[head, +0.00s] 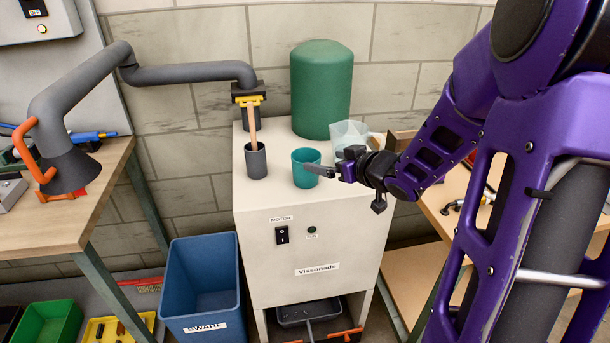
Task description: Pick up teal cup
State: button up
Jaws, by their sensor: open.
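The teal cup (305,169) stands upright on top of the pale cabinet (262,205), near its middle. My gripper (318,170) comes in from the right at the end of my purple arm. Its fingers overlap the right side of the cup in the head view. I cannot tell whether they touch the cup or are only in front of it. The gripper is open. The far side of the cup is hidden.
A dark grey cup (256,162) with a wooden handle stands left of the teal cup. A green dome (320,90) and a clear jug (347,135) stand behind. A grey extraction arm (190,73) hangs overhead at left. A blue bin (203,290) is on the floor.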

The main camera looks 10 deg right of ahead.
jog(key=b, duration=0.2)
send_near(299, 156)
jog(key=x, duration=0.4)
jog(key=shift+w+a, duration=0.2)
jog(key=shift+w, duration=0.05)
jog(key=x, duration=0.2)
jog(key=b+x, duration=0.1)
jog(key=x, duration=0.2)
jog(key=shift+f, duration=0.35)
jog(key=shift+d+r, duration=0.1)
jog(key=c, duration=1.2)
